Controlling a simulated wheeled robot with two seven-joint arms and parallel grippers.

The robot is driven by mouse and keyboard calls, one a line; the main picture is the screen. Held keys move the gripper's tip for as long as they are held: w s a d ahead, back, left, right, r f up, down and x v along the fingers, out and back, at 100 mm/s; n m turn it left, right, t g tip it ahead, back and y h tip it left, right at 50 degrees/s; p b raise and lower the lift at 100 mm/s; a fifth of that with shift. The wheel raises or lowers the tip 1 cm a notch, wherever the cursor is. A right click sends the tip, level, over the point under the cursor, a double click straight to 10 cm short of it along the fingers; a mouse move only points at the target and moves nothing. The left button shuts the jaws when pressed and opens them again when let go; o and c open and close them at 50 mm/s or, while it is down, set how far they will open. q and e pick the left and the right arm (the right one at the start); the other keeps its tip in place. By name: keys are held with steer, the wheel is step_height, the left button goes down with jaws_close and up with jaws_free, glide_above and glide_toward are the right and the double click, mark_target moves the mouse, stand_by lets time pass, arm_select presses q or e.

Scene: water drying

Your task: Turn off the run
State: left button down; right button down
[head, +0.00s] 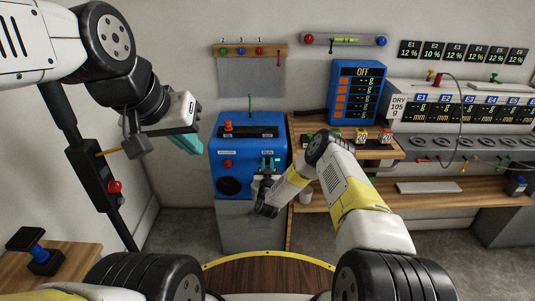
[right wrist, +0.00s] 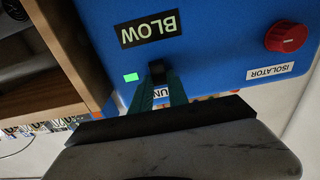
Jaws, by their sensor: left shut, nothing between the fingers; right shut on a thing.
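The blue machine (head: 237,147) stands in the middle of the head view on a grey base. The right wrist view shows its front upside down, with a BLOW display (right wrist: 150,29), a lit green lamp (right wrist: 131,77) and a small black switch (right wrist: 157,70). The label beside the switch is partly hidden by my fingers; "UN" shows. My right gripper (right wrist: 158,88) is shut on the black switch with its green fingers. In the head view my right gripper (head: 268,166) is at the machine's front right. My left gripper (head: 192,143) is shut and empty, left of the machine.
A red ISOLATOR knob (right wrist: 286,37) is on the same panel. A wooden shelf (head: 405,152) with small coloured blocks and a blue OFF display unit (head: 357,93) is to the right. A black post with a red button (head: 115,186) stands at left.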

steer(key=t, duration=0.1)
steer(key=f+t, duration=0.1)
steer(key=t, duration=0.1)
steer(key=shift+t, duration=0.3)
steer(key=c, duration=1.3)
jaws_free()
steer(key=v, duration=0.8)
steer(key=shift+r, duration=0.1)
